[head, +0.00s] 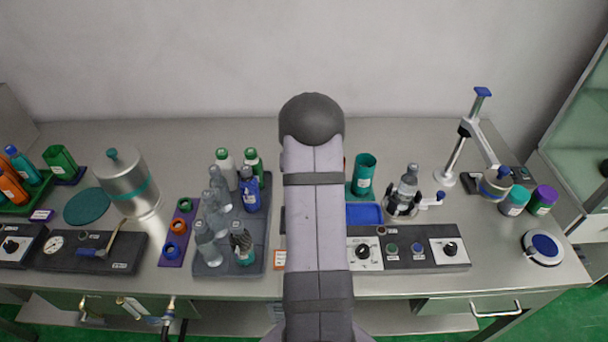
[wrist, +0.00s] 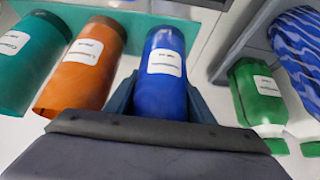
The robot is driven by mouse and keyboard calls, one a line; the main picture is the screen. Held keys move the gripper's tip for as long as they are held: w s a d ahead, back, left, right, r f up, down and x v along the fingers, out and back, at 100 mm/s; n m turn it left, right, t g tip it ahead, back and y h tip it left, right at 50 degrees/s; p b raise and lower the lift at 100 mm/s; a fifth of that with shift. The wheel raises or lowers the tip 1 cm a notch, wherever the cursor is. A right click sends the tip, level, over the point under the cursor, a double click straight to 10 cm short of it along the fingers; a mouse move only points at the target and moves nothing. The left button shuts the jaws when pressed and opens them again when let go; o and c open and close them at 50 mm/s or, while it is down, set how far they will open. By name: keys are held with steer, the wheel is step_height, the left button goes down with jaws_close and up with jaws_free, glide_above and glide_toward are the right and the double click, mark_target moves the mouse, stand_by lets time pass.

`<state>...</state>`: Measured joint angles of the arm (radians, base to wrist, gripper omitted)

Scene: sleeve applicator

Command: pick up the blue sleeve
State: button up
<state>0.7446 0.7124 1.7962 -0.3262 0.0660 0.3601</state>
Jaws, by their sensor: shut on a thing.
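The blue sleeve (wrist: 162,82) is a short blue tube with a white label, seen in the middle of the wrist view. My gripper (wrist: 163,92) is shut on it, one dark finger on each side. An orange sleeve (wrist: 85,65) and a teal sleeve (wrist: 28,55) stand to its left in that view, apart from the fingers. In the head view my arm hides the gripper and the blue sleeve. The teal sleeve (head: 364,174) shows there just right of my arm. Whether the blue sleeve still touches its support cannot be told.
In the head view, a grey tray of several bottles (head: 205,268) lies left of my arm. A blue tray (head: 364,215), a clamped bottle (head: 408,183) and a control panel (head: 425,250) lie right. In the wrist view, a green-sleeved bottle (wrist: 257,95) is close on the right.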

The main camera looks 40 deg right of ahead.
steer(key=shift+r, duration=0.1)
step_height(320, 180, up, 10)
steer(key=shift+p, duration=0.45)
stand_by(0.3)
step_height(320, 180, up, 3)
steer(key=shift+f+p, duration=0.2)
steer(key=shift+p, duration=0.85)
